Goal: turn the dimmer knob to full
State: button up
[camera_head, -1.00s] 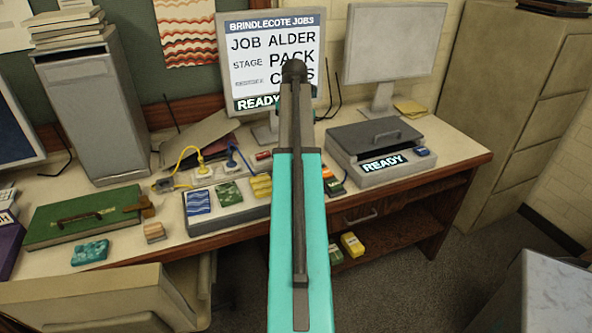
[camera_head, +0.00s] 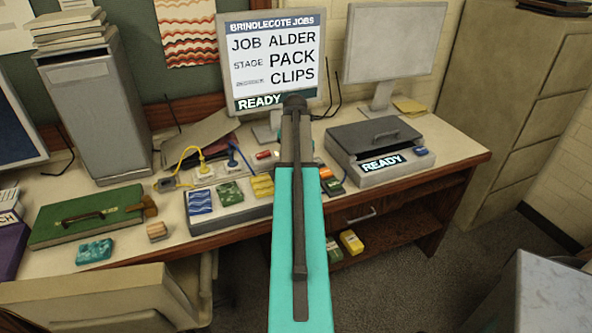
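I cannot make out a dimmer knob in this view. It may be too small to tell or hidden behind my arm. My teal and dark arm reaches up the middle of the view over the desk, its far end in front of the lower part of the job monitor. My gripper does not show, so I cannot see what it is near or whether it holds anything.
The job monitor (camera_head: 272,45) reads ALDER, PACK, CLIPS, READY. A grey machine (camera_head: 345,140) marked READY stands at right. A tray (camera_head: 230,222) with patterned pieces, a green case (camera_head: 70,210) and a teal block (camera_head: 93,251) lie left. A chair (camera_head: 95,295) stands in front.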

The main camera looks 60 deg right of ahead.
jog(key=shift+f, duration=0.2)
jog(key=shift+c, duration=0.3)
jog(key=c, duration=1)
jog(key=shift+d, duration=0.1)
